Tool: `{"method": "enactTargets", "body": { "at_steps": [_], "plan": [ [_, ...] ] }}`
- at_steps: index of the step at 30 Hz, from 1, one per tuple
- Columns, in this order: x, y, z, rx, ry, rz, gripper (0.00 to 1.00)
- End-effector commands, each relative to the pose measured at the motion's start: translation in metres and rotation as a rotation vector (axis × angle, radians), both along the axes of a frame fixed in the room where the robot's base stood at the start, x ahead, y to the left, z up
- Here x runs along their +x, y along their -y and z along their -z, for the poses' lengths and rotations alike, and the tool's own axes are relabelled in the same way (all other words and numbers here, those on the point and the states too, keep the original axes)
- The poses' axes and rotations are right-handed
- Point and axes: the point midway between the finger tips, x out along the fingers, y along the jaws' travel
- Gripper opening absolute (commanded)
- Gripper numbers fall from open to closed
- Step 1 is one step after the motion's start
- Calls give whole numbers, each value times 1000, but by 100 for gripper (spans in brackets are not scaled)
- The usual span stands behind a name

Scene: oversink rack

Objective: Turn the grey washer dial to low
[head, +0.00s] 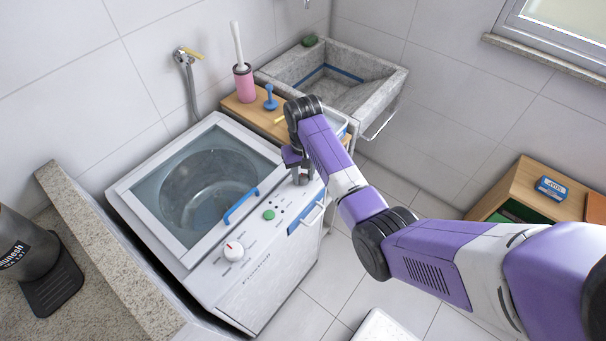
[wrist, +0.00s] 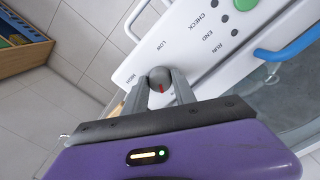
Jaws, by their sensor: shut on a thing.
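The white washer (head: 250,285) stands at the left of the head view, its control panel along the front edge. The grey dial (wrist: 158,77) shows in the wrist view between my fingertips. A small red mark on it faces down the picture, toward my gripper's body, away from the LOW label. LOW is printed above the dial and HIGH at its left. My gripper (wrist: 160,88) is shut on the dial, one finger at each side. In the head view my gripper (head: 299,174) is at the panel's far right end, and it largely hides the dial there.
A white dial (head: 234,250) and green button (head: 269,214) are on the same panel. A blue lid handle (head: 241,205) lies close behind it. A wooden shelf with a pink brush holder (head: 244,82) and a stone sink (head: 388,86) stand beyond. Open floor lies in front.

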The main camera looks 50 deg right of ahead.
Motion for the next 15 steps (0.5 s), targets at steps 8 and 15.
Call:
{"method": "enactTargets", "body": {
  "at_steps": [8,15],
  "plan": [
    [1,1,-1,-1,3,-253,0],
    [1,1,-1,-2,2,-431,0]
  ]
}}
